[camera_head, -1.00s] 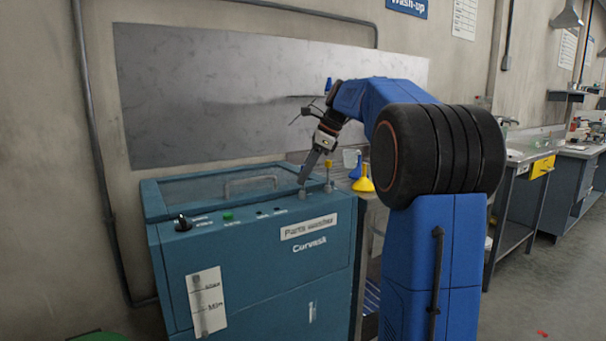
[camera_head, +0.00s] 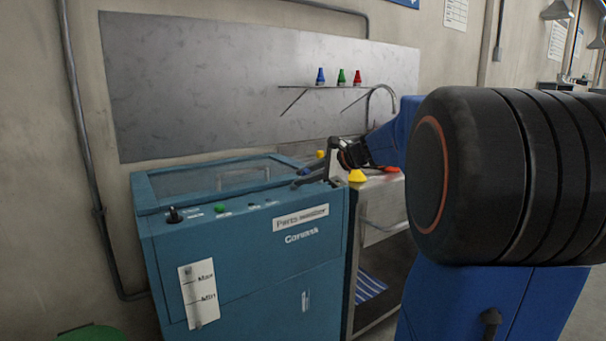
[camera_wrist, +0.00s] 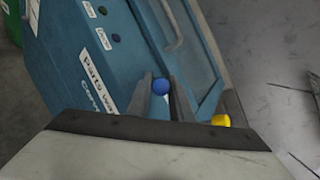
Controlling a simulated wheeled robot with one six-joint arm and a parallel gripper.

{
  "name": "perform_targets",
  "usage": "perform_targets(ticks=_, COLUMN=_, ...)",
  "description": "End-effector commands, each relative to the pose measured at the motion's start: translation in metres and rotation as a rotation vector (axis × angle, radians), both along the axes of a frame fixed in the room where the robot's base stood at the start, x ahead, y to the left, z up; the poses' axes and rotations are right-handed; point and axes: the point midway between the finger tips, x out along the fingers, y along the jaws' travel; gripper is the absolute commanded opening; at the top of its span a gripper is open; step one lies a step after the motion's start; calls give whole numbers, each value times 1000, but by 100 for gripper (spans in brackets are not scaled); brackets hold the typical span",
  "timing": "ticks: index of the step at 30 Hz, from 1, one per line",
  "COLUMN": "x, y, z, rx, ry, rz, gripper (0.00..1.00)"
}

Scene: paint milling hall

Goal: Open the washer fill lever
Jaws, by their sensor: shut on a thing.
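The teal parts washer (camera_head: 240,265) stands against the wall, with a lid, a handle and a row of controls on top. My gripper (camera_head: 298,184) is low over the right end of its top and reaches in from the right. In the wrist view my gripper (camera_wrist: 160,98) is shut on a lever with a round blue knob (camera_wrist: 160,86), which shows between the two fingers. I cannot read a label for this lever, and its lower part is hidden. A yellow knob (camera_wrist: 221,120) stands just to the right of the fingers, apart from them.
A thin shelf (camera_head: 340,87) with blue, green and red bottles is on the wall panel behind. A black dial (camera_head: 174,214) is at the washer's left. The space above the lid is clear.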

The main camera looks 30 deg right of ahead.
Motion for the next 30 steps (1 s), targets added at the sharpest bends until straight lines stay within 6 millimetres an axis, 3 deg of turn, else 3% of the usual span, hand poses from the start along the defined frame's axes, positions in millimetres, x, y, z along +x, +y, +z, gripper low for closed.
perform_targets(ticks=19, x=-2, y=0, z=-3, rx=2, ry=-45, rz=2, gripper=0)
perform_targets(ticks=20, x=-2, y=0, z=-3, rx=2, ry=-44, rz=1, gripper=24)
perform_targets(ticks=21, x=-2, y=0, z=-3, rx=2, ry=-44, rz=1, gripper=34)
perform_targets(ticks=30, x=-2, y=0, z=-2, rx=2, ry=-45, rz=1, gripper=36)
